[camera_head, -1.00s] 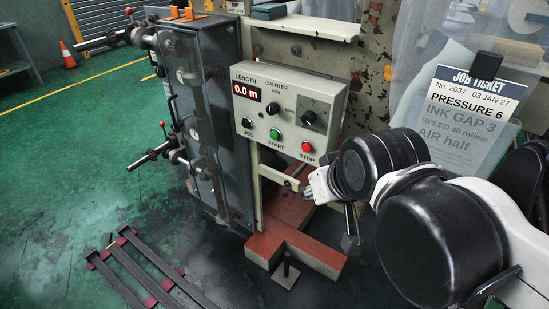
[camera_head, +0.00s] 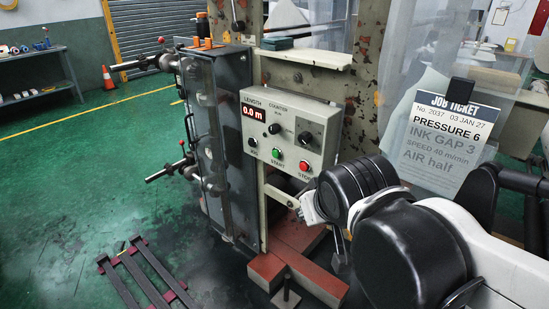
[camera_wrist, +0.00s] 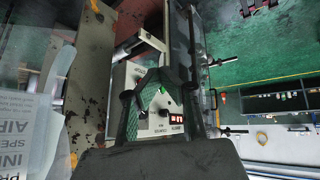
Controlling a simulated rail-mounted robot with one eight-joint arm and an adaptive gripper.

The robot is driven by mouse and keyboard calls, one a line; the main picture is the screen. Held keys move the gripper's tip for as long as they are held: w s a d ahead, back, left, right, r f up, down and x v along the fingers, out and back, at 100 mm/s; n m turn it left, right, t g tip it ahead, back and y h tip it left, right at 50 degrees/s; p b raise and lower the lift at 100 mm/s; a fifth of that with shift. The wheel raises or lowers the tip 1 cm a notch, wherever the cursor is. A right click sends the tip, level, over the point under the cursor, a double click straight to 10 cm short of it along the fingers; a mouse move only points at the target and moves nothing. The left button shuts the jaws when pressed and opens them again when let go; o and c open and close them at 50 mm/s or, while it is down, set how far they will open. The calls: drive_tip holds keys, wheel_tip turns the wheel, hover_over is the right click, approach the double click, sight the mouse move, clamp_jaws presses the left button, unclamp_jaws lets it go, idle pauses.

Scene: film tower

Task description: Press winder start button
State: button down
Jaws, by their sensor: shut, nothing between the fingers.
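The winder control panel (camera_head: 313,121) is a pale grey box with a red length display (camera_head: 254,112) reading 0.0 m. The green start button (camera_head: 277,153) is on its lower face, between the black jog button (camera_head: 252,142) and the red stop button (camera_head: 304,165). My arm's black wrist is at the lower right of the panel in the head view, apart from the buttons, and largely hides the gripper there. In the wrist view my gripper (camera_wrist: 158,73) shows as dark fingers closed together and empty, with the panel (camera_wrist: 121,78) behind them, seen upside down.
A clear-covered grey machine cabinet (camera_head: 237,150) with protruding levers stands left of the panel. A job ticket (camera_head: 445,135) hangs on a transparent sheet at right. Red-brown base rails (camera_head: 315,280) lie below the panel. Green floor at left is mostly open, with a dark rack (camera_head: 145,275).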

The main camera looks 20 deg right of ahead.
drive_tip(key=w+d+f+n+t+h+b, duration=0.1)
drive_tip(key=w+d+t+h+b, duration=0.15)
drive_tip(key=w, duration=0.85)
drive_tip(key=n+t+b, duration=0.6)
drive_tip(key=b, duration=0.1)
approach(276, 154)
drive_tip(key=w+a+f, duration=0.1)
drive_tip(key=w+a, duration=0.2)
drive_tip(key=a, duration=0.5)
drive_tip(key=shift+w+a+f+t, duration=0.15)
drive_tip(key=shift+a+f+t, duration=0.1)
drive_tip(key=shift+a, duration=0.15)
drive_tip(key=w+d, duration=0.4)
drive_tip(key=d, duration=0.3)
drive_tip(key=shift+w+d, duration=0.3)
drive_tip(key=shift+d, duration=0.1)
drive_tip(key=shift+w+d, duration=0.2)
drive_tip(key=shift+d, duration=0.05)
